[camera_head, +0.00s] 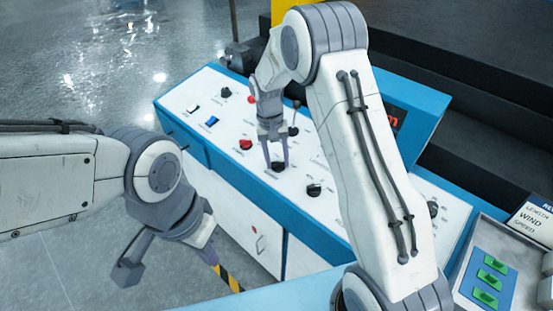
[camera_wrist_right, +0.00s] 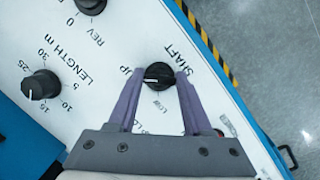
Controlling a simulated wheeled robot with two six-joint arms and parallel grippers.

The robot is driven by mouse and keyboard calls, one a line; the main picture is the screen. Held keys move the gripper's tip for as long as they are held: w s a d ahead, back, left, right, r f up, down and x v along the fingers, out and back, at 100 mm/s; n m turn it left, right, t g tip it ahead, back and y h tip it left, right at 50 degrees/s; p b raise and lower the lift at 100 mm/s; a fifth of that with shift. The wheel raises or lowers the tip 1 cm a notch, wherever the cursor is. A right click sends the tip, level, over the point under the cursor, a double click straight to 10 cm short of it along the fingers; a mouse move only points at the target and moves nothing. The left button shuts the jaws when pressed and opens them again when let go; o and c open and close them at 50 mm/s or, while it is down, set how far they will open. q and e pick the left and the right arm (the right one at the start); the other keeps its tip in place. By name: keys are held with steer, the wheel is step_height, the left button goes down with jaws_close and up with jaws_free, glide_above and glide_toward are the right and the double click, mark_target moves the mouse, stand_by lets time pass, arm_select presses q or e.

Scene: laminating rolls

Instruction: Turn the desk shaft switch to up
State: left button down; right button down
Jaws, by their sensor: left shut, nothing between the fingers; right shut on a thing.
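The shaft switch is a black round knob (camera_wrist_right: 158,76) on the white panel, with SHAFT printed beside it, UP to its left and LOW below it in the right wrist view. Its white mark points left, roughly toward the UP label. My right gripper (camera_wrist_right: 160,72) is shut on this knob, one purple finger on each side. In the head view the knob (camera_head: 279,166) sits at the tips of my right gripper (camera_head: 277,162). My left gripper (camera_head: 211,258) is shut and empty, low in front of the desk and away from the panel.
The desk panel also has a red knob (camera_head: 246,145), a blue switch (camera_head: 211,122) and a black knob (camera_head: 314,190). The LENGTH knob (camera_wrist_right: 41,85) is near the shaft knob. A tray with green switches (camera_head: 491,260) is at the right. Floor at the left is open.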

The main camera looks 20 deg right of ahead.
steer(key=shift+s, duration=0.1)
stand_by(0.3)
steer(key=shift+c, duration=1.6)
jaws_free()
step_height(320, 180, up, 10)
steer(key=w+b, duration=0.1)
steer(key=shift+w+a+r+b, duration=0.15)
steer(key=shift+w+a+b, duration=0.15)
steer(key=shift+w+a, duration=0.15)
steer(key=shift+s, duration=0.15)
steer(key=s+a+r+n+t+y, duration=0.1)
steer(key=s+a+r+n, duration=0.15)
steer(key=s+a, duration=0.4)
steer(key=s+a+r+n, duration=0.2)
steer(key=s+a+n, duration=0.1)
steer(key=s, duration=0.6)
steer(key=s+f+n, duration=0.1)
steer(key=s+n, duration=0.1)
steer(key=s, duration=0.6)
steer(key=s+f+n+t+y, duration=0.1)
steer(key=s+n, duration=0.1)
steer(key=s, duration=0.5)
steer(key=shift+s+d+f, duration=0.3)
steer(key=shift+s+f, duration=0.05)
